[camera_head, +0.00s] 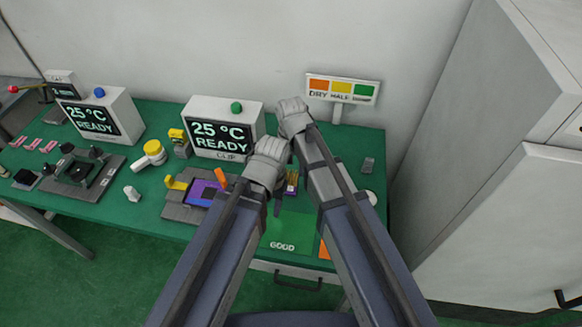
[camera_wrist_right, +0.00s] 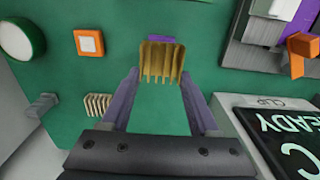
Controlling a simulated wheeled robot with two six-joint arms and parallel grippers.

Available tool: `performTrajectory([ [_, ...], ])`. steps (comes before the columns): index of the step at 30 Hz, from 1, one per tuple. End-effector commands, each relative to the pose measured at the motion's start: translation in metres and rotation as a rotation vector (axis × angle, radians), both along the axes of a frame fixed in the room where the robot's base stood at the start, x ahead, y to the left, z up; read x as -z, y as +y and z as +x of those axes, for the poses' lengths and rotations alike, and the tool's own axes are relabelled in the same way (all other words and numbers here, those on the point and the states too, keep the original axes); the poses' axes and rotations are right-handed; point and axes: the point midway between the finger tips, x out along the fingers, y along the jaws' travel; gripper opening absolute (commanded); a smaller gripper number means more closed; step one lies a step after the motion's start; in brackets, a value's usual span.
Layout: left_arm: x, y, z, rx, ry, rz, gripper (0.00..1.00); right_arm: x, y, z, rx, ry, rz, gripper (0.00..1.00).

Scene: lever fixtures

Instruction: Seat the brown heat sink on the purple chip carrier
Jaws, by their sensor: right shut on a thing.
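The brown heat sink (camera_wrist_right: 162,62), a gold-brown finned block, sits between the fingertips of my right gripper (camera_wrist_right: 160,76), which is shut on it. It also shows between my arms in the head view (camera_head: 291,181). A small purple patch shows just beyond it in the wrist view; I cannot tell what it is. The purple chip carrier (camera_head: 201,193) lies on a grey fixture (camera_head: 180,213) to the left of the heat sink, with a yellow lever on it. My left gripper (camera_head: 277,204) is beside the fixture's right side; its jaw opening is hidden.
A 25 °C READY display (camera_head: 222,132) stands behind the fixture. An orange lever (camera_wrist_right: 300,48) rises at the fixture's edge. A beige finned piece (camera_wrist_right: 98,105) and an orange-edged square (camera_wrist_right: 88,42) lie on the table. A green GOOD area (camera_head: 287,236) is at the front.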

Motion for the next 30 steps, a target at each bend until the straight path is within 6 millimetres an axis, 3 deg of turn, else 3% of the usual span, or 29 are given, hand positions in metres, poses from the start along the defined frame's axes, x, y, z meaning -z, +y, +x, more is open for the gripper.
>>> performTrajectory([
  [14,0.001,0.0,0.0,0.0,0.0,0.0,0.5,0.001,0.0,0.0,0.0,0.0,0.0,0.06],
  [30,0.015,0.0,0.0,0.0,0.0,0.0,0.5,0.015,0.0,0.0,0.0,0.0,0.0,0.06],
])
